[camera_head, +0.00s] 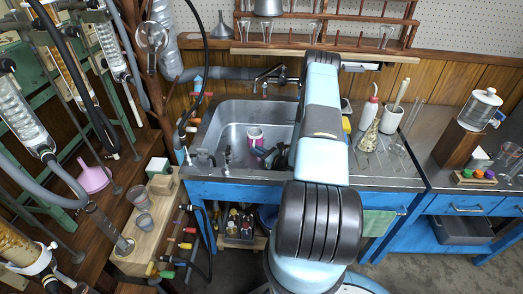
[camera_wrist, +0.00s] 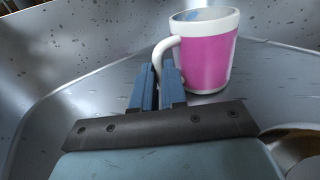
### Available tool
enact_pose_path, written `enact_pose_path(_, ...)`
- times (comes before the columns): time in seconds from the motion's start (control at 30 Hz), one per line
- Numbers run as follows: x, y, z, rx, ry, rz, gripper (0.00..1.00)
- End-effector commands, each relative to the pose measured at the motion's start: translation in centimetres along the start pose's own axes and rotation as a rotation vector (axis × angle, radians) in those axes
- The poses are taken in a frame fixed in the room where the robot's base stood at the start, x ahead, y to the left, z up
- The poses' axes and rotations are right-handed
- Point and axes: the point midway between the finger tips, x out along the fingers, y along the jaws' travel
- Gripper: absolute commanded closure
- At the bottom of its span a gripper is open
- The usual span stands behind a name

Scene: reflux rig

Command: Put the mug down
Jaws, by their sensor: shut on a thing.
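The mug (camera_wrist: 208,55) is pink with a white rim, base and handle. In the wrist view it is upright, beyond my fingertips and right of centre. My gripper (camera_wrist: 162,75) has its blue fingers shut on the mug's white handle.
A tap (camera_head: 268,78) is at the sink's back edge. A round-rimmed thing (camera_wrist: 296,132) is partly visible at the wrist view's lower right. Right of the sink, a white pot (camera_head: 391,118) and a flask (camera_head: 369,136) stand on the counter. The basin's left part looks clear.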

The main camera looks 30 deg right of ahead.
Motion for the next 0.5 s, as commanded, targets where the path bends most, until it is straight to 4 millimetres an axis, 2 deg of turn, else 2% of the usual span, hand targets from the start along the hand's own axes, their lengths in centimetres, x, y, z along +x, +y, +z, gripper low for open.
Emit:
enact_pose_path(0.37,-0.01,-0.07,-0.29,-0.001,-0.001,-0.001,1.0)
enact_pose_path(0.4,-0.01,-0.06,-0.27,-0.001,0.0,0.0,0.84)
enact_pose_path(0.5,-0.02,-0.07,-0.27,-0.001,0.0,0.0,0.75)
